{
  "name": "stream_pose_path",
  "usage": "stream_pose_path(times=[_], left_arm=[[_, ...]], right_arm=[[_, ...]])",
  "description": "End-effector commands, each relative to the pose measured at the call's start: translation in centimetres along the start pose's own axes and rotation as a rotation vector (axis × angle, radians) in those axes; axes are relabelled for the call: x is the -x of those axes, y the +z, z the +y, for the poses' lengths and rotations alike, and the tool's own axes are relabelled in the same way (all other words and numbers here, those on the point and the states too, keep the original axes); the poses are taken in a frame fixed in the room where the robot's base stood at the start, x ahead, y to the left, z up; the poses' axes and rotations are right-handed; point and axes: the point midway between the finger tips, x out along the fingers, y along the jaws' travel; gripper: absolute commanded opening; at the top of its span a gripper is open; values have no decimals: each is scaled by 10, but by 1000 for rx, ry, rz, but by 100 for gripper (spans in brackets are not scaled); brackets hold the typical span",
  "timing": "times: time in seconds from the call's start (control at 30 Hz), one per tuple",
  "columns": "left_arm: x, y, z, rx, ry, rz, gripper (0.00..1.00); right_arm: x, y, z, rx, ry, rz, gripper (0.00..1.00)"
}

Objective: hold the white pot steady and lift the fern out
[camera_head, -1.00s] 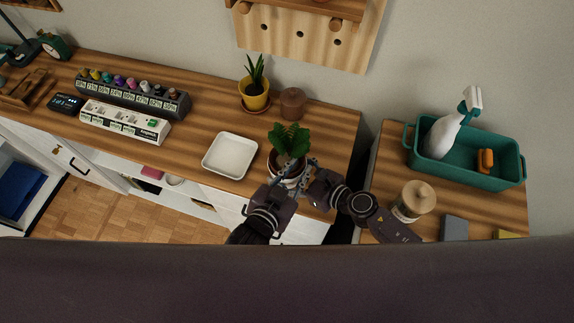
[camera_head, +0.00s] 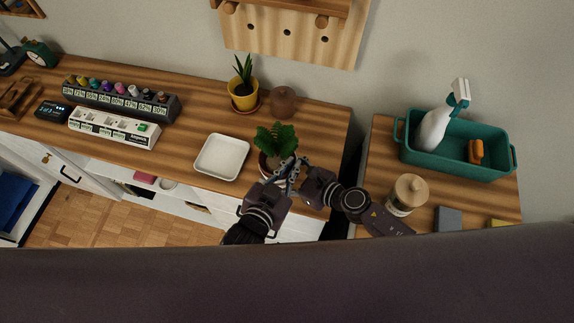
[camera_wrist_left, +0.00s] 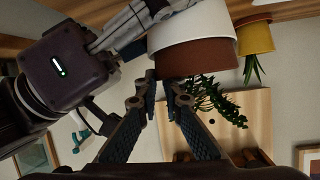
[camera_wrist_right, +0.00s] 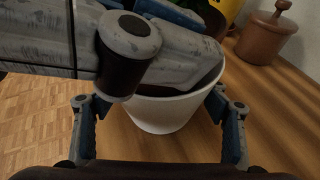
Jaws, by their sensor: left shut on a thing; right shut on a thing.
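The fern (camera_head: 275,138) is leafy and green, at the front edge of the desk in the head view. It also shows in the upside-down left wrist view (camera_wrist_left: 218,103). Its white pot (camera_wrist_right: 165,112) stands between the spread fingers of my right gripper (camera_wrist_right: 158,125), which is shut on it. In the head view the grippers cover most of the pot.
A white square tray (camera_head: 222,156) lies left of the fern. A yellow pot (camera_head: 243,97) with a spiky plant and a brown lidded jar (camera_head: 284,102) stand behind. A lidded canister (camera_head: 407,194) and teal crate (camera_head: 455,152) are on the right surface.

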Motion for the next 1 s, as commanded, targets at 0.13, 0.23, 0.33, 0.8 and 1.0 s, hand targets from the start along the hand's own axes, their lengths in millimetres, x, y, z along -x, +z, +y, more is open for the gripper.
stream_pose_path(times=[0.13, 0.23, 0.33, 0.8, 1.0], left_arm=[[10, -18, -2, 0, 1, -2, 0], [16, -36, -5, -1, -1, -1, 0], [23, -54, -7, -2, -1, -1, 0], [36, -87, -11, -2, -1, 0, 0], [36, -87, -11, -2, -1, 1, 0]], right_arm=[[1, 1, -12, 1, -23, -1, 42], [1, 1, -12, 1, -23, -1, 42], [1, 1, -11, 2, -22, -1, 42], [1, 1, -6, 1, -12, -1, 42], [1, 1, -5, 1, -10, -1, 78]])
